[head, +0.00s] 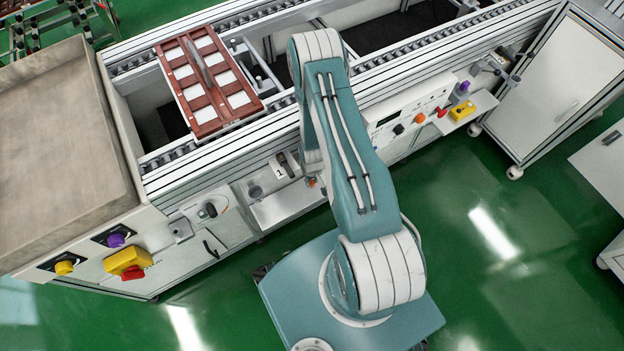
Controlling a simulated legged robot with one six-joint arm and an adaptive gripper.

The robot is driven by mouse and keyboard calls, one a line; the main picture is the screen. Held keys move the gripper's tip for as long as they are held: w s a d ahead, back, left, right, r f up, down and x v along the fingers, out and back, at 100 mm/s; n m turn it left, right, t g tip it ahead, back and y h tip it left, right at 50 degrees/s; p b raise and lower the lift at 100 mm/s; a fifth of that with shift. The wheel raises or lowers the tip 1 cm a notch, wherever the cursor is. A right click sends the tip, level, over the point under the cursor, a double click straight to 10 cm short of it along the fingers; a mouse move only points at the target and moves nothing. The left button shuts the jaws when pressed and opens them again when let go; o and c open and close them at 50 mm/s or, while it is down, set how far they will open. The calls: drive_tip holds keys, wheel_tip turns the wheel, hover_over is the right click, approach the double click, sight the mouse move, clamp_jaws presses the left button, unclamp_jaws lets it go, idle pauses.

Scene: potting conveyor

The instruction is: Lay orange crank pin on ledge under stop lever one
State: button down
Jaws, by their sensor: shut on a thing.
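My arm rises from the teal base and bends over toward the conveyor, and its upper link covers its far end. My gripper is hidden behind that link. A small orange bit (311,182) shows at the link's left edge; I cannot tell if it is the crank pin or a fitting on the machine. A grey metal ledge (283,207) juts from the conveyor's front, partly covered by my arm. No label for stop lever one is readable.
A brown tray (207,128) with white inserts sits on the conveyor rails. A second ledge (483,103) at right holds a yellow block (462,111). A control panel (405,115) lies between the ledges. A yellow-and-red switch box (126,262) projects at lower left.

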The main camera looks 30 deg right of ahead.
sight(312, 182)
drive_tip(key=c, duration=0.5)
unclamp_jaws()
wheel_tip(312, 182, up, 12)
idle(0.3)
idle(0.5)
